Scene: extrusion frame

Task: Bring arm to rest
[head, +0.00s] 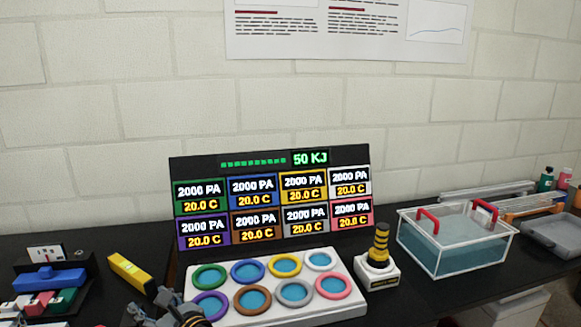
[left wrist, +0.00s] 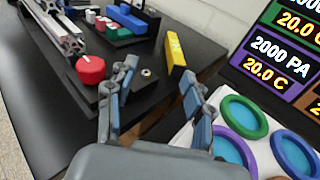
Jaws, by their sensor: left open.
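My left gripper (head: 152,305) shows at the bottom of the head view, just left of the white tray with colored rings. In the left wrist view its two blue-grey fingers (left wrist: 159,76) stand apart with nothing between them. They are above the black table, near a yellow block (left wrist: 175,52), which also lies left of the tray in the head view (head: 130,272). My right gripper is not in either view.
The white ring tray (head: 345,306) stands before a display panel (head: 270,200). A yellow-black plunger (head: 379,250) and a clear water tank (head: 455,245) are to its right. A red knob (left wrist: 91,69) and metal extrusions (left wrist: 58,30) lie left of the fingers in the wrist view.

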